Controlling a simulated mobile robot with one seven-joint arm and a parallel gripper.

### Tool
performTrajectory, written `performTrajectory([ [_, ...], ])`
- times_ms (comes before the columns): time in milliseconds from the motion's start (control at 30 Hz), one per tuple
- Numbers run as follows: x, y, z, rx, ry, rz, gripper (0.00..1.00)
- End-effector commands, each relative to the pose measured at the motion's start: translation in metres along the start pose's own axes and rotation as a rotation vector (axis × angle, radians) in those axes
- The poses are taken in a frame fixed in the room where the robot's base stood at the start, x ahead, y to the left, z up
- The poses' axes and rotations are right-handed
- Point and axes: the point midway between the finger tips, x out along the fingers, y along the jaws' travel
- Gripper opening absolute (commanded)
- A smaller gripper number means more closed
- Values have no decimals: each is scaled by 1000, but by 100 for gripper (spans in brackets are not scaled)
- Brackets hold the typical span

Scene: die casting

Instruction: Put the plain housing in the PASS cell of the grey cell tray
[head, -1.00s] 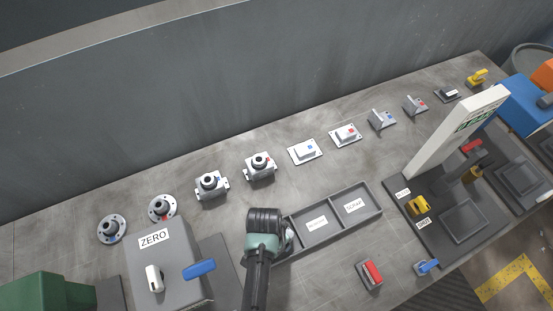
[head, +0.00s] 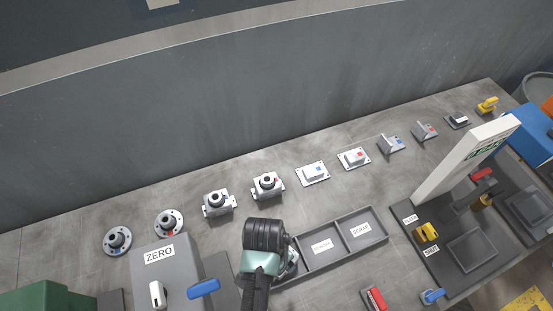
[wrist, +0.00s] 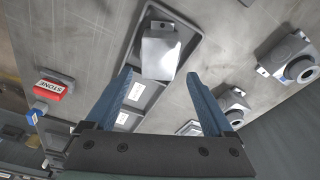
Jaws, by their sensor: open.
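The plain housing, a bare pale metal block (wrist: 160,55), shows in the wrist view in the end cell of the grey cell tray (wrist: 160,97). Its lower part is out of sight, so I cannot tell if it sits flat. My gripper (wrist: 160,75) is open, its two blue fingers apart on either side of the housing's near end, with gaps showing. In the head view the grey cell tray (head: 346,257) shows a middle cell and a SCRAP cell, both empty.
A row of parts lies behind the tray, including two housings with dark bores (head: 218,203) (head: 267,185). A grey ZERO box (head: 175,265) stands left. A red block (head: 374,298) lies in front; a white upright post (head: 465,160) stands right.

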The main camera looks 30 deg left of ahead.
Motion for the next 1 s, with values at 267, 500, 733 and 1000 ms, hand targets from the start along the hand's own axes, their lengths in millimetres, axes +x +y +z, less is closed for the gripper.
performTrajectory([
  [267, -36, 0, 0, 1, 1, 0, 87],
  [500, -41, 0, 0, 1, 0, 1, 87],
  [733, -57, -11, -26, -1, 72, -56, 87],
  [1000, -221, -50, -192, -44, 656, -363, 87],
])
